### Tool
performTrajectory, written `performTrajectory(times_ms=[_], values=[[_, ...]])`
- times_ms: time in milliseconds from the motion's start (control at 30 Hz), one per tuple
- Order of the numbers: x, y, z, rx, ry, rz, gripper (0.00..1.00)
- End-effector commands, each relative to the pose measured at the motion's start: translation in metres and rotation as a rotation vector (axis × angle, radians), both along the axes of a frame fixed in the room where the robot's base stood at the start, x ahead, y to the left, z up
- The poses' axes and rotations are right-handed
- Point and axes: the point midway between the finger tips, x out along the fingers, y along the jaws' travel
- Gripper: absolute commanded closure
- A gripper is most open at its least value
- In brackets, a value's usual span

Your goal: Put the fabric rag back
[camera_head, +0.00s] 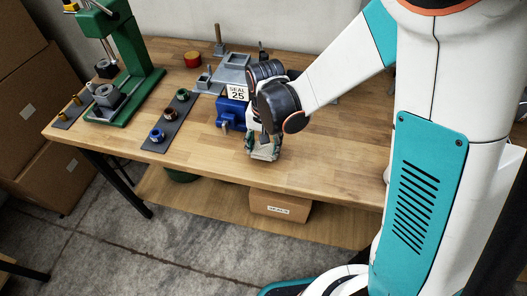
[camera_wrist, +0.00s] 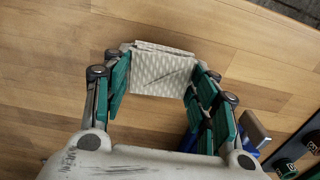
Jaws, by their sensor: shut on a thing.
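The fabric rag (camera_wrist: 162,74) is a pale, folded, dimpled cloth between the fingertips of my gripper (camera_wrist: 160,66) in the wrist view. My gripper is shut on it, with one teal-padded finger at each side. In the head view the rag (camera_head: 265,153) shows as a pale patch below my gripper (camera_head: 262,146), over the front middle of the wooden table. I cannot tell whether its underside touches the tabletop.
A blue vise (camera_head: 229,113) stands just left of my gripper, with a "SEAL 25" card (camera_head: 237,93) above it. A dark strip with coloured rings (camera_head: 168,120) and a green press (camera_head: 125,70) stand further left. The tabletop (camera_head: 340,150) right of my gripper is clear.

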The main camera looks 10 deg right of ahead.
Motion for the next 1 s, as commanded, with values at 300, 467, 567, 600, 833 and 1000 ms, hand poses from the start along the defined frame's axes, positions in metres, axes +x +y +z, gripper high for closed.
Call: performTrajectory(times_ms=[300, 467, 567, 600, 833, 1000], values=[[-0.0001, 0.0000, -0.0138, 0.000, 0.000, 0.000, 0.69], [-0.0001, 0.0000, -0.0172, 0.000, 0.000, 0.000, 0.69], [-0.0001, 0.0000, -0.0171, 0.000, 0.000, 0.000, 0.33], [-0.0001, 0.0000, -0.0169, 0.000, 0.000, 0.000, 0.27], [-0.0001, 0.0000, -0.0168, 0.000, 0.000, 0.000, 0.27], [-0.0001, 0.0000, -0.0148, 0.000, 0.000, 0.000, 0.27]])
